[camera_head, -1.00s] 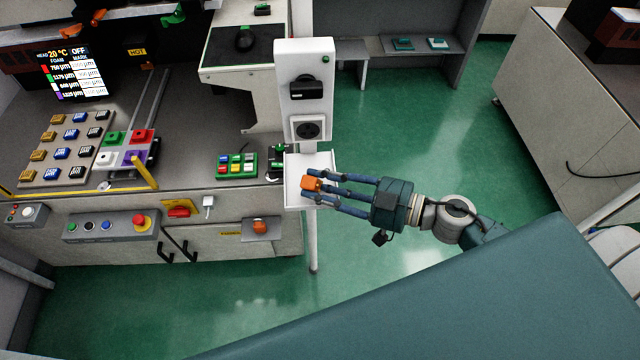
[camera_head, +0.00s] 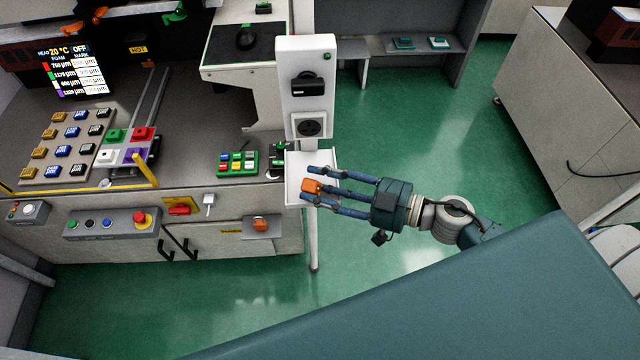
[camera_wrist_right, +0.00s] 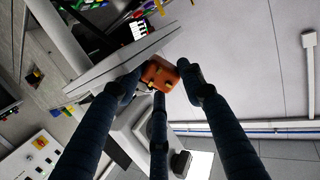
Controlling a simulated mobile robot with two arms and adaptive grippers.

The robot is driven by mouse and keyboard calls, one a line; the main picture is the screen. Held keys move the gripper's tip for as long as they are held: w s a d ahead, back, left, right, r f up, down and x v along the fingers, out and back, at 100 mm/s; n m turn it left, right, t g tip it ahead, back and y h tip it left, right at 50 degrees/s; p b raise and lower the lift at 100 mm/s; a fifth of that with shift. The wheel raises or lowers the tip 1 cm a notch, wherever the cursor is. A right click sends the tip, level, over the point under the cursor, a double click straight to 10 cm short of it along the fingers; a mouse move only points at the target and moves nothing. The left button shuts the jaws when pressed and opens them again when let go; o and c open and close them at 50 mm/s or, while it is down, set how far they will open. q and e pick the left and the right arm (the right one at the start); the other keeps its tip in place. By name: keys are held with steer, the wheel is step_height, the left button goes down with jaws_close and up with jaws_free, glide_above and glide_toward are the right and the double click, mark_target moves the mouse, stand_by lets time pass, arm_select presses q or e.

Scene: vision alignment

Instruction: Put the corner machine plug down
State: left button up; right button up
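The corner machine plug, a small orange block (camera_head: 312,186), is at the small white shelf (camera_head: 294,163) on the white post and appears to rest on it. My right gripper (camera_head: 310,184) reaches in from the right with its fingers spread around the plug. A gap shows between the upper finger and the plug. In the right wrist view the plug (camera_wrist_right: 160,76), with small brass-coloured studs, lies between the open fingertips (camera_wrist_right: 158,82), against the shelf edge (camera_wrist_right: 128,58). Contact with the middle finger cannot be told. My left gripper is out of view.
Above the shelf, the post carries a black plug (camera_head: 307,84) and a round socket (camera_head: 310,126). A green button box (camera_head: 237,163) stands on the bench to the left. Green floor (camera_head: 400,120) is clear behind the arm.

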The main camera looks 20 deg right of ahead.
steer(key=shift+d+f, duration=0.15)
steer(key=shift+f, duration=0.25)
steer(key=shift+r, duration=0.1)
steer(key=r+b+v, duration=0.1)
steer(key=b+v, duration=0.1)
steer(key=v, duration=1)
steer(key=d+f+m+t+h, duration=0.1)
steer(key=d+f+m+h, duration=0.35)
steer(key=d+f, duration=0.6)
steer(key=d+f+m+t+h, duration=0.1)
steer(key=d+f+m+h, duration=0.35)
steer(key=f, duration=1.05)
steer(key=s+a+f+g+h, duration=0.1)
steer(key=s+f+g, duration=0.1)
steer(key=s+f, duration=0.35)
steer(key=s+f+g+h, duration=0.2)
steer(key=f, duration=0.7)
steer(key=s+a+f+g+h, duration=0.1)
steer(key=s+f+g, duration=0.1)
steer(key=s+f, duration=0.35)
steer(key=s+a+f+n+g+y, duration=0.1)
steer(key=s+a+f+g, duration=0.5)
steer(key=s+a+f, duration=0.6)
steer(key=s+a, duration=0.1)
steer(key=s, duration=0.2)
steer(key=shift+a+n, duration=0.2)
steer(key=shift+n, duration=0.2)
